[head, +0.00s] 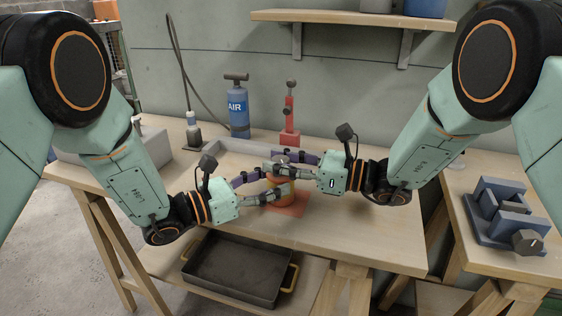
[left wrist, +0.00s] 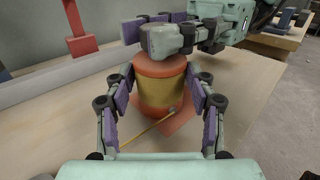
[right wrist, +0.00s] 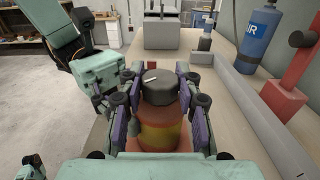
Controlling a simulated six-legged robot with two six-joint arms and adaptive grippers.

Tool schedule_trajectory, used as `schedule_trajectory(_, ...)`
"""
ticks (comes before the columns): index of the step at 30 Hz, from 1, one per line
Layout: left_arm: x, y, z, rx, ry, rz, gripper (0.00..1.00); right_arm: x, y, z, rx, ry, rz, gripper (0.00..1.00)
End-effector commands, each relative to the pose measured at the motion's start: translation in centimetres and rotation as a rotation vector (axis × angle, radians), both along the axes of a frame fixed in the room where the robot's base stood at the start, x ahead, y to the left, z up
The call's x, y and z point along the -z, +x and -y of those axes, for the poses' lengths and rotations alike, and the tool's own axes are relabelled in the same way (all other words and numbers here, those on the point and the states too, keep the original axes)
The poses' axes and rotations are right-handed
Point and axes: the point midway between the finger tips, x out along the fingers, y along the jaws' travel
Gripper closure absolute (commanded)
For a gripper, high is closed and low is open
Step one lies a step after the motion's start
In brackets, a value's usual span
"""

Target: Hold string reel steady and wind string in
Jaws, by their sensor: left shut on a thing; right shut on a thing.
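The string reel (head: 281,188) is an orange-red spool with a yellow wound band, standing upright on a reddish square pad (head: 290,206). It also shows in the left wrist view (left wrist: 160,98). My left gripper (head: 277,182) is shut on the reel's body, one finger on each side. My right gripper (head: 273,163) is above it, shut on a dark grey knob (right wrist: 160,87) with a white mark, on top of the reel. A thin tan string (left wrist: 138,134) with a small bead at its end runs from the reel's front. In the head view the fingers partly hide the reel.
A blue air cylinder (head: 238,112) and a red tool (head: 290,118) stand behind a low grey rail (head: 232,149). A dark tray (head: 240,267) lies on the lower shelf. The bench right of the reel is clear.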

Motion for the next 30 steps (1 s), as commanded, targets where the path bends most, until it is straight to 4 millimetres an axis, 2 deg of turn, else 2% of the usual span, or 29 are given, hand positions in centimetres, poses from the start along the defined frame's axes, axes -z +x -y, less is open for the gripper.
schedule_trajectory(6, -0.03, 0.02, -0.01, 0.000, -0.001, 0.001, 0.83, -0.02, 0.00, 0.01, 0.000, 0.000, 0.000, 0.98)
schedule_trajectory(11, -0.03, 0.03, -0.02, -0.001, -0.001, 0.001, 0.83, -0.08, -0.06, -0.10, 0.034, 0.001, -0.001, 0.98)
schedule_trajectory(30, 0.02, -0.02, 0.05, 0.001, 0.001, -0.001, 0.83, -0.04, -0.14, -0.29, 0.412, -0.001, 0.001, 0.98)
